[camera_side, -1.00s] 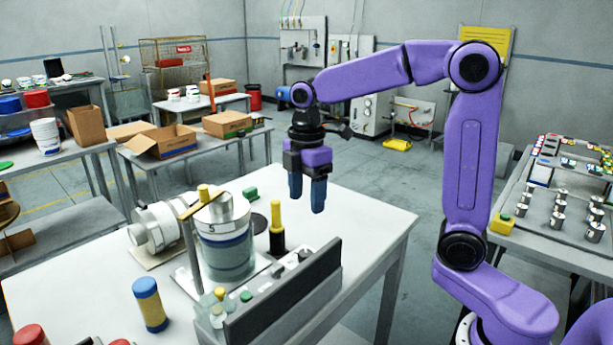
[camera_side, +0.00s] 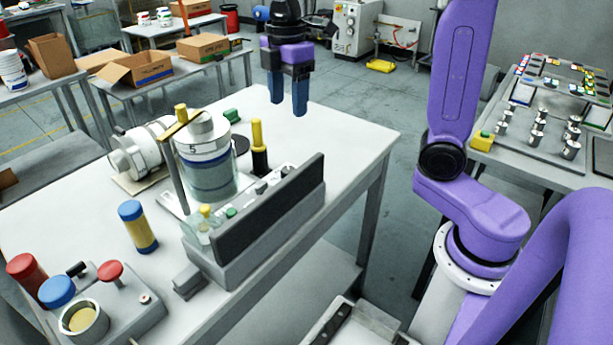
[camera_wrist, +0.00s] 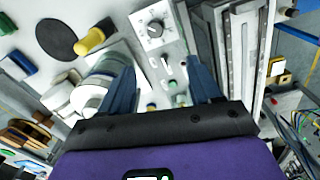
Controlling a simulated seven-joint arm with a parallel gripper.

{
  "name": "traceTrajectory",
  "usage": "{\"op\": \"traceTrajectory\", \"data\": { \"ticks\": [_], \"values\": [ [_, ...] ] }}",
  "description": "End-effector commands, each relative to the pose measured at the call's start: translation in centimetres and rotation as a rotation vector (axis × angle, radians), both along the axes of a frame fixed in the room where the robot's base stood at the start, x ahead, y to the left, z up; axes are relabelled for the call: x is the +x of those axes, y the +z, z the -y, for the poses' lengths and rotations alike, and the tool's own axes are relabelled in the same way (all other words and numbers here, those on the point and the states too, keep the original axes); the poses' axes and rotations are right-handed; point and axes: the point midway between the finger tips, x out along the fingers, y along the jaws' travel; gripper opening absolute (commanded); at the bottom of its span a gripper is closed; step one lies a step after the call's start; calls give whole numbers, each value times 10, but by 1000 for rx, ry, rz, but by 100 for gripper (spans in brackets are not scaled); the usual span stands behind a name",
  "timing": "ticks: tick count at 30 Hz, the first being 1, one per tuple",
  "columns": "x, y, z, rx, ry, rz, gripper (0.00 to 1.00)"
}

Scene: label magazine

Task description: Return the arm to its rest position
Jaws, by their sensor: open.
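My gripper (camera_side: 288,98) hangs above the far right part of the white work table (camera_side: 345,140) in the side view, with its two blue fingers pointing down. The fingers are apart with nothing between them. In the wrist view the open fingers (camera_wrist: 163,85) frame a grey control panel with a dial (camera_wrist: 155,30). My gripper is clear of everything on the table. My purple arm rises at the right; its upper part is cut off by the top of the picture.
A clear cylinder with a white cap (camera_side: 210,165), a black-and-yellow bottle (camera_side: 258,145) and a dark upright panel (camera_side: 270,215) stand on the table. A blue-and-yellow cylinder (camera_side: 138,228) and a button box (camera_side: 120,310) are nearer. The table's right end is bare.

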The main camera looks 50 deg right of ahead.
Motion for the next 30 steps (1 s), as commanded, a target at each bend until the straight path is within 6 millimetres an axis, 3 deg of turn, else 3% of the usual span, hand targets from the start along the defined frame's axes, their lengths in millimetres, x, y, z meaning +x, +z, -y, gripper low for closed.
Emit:
{"op": "traceTrajectory", "data": {
  "ticks": [6, 15, 30],
  "values": [
    [-41, -19, -19, 3, -45, 2, 63],
    [-111, -49, -32, 10, -127, 6, 63],
    [-225, -97, -15, 24, -253, 4, 63]
  ]
}}
